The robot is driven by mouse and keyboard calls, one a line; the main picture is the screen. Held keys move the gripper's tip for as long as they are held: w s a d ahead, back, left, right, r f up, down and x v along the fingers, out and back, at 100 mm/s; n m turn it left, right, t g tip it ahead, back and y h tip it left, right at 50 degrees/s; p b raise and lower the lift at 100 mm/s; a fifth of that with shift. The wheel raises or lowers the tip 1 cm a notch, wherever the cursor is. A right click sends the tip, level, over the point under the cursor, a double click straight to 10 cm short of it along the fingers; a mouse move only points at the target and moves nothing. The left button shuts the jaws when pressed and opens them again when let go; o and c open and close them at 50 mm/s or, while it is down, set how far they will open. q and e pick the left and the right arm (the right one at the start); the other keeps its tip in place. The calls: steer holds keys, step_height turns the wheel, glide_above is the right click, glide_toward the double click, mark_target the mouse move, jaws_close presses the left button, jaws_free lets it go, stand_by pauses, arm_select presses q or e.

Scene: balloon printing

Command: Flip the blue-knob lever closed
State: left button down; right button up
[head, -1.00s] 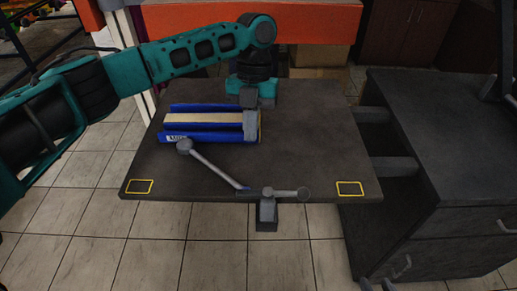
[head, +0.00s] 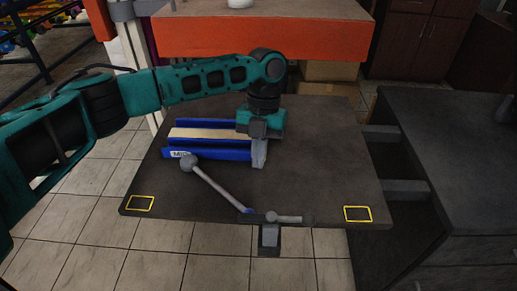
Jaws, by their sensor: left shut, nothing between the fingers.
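The lever (head: 217,186) is a grey bar on the dark table. It slants from a round grey knob (head: 188,163) down to a pivot near the front edge, where a small blue part (head: 248,211) shows. A shorter grey bar with a round boss (head: 285,218) extends right from the pivot. My left gripper (head: 259,163) is shut and empty. It points down at the right end of the blue frame, right of the knob and beyond the pivot, apart from the lever. Whether it touches the frame is unclear. My right gripper is not in view.
A blue frame (head: 208,154) with a beige strip lies beyond the lever. Dark table (head: 325,165) is clear on the right, with yellow-outlined rectangles (head: 358,214) at the front corners. An orange beam (head: 262,37) stands behind. A dark cabinet (head: 460,140) is on the right.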

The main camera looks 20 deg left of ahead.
arm_select(q)
steer(key=x, duration=0.6)
steer(key=s, duration=0.3)
steer(key=shift+d+f+p, duration=0.1)
steer(key=shift+p, duration=0.25)
steer(key=shift+s+d+f, duration=0.1)
steer(key=shift+s, duration=0.3)
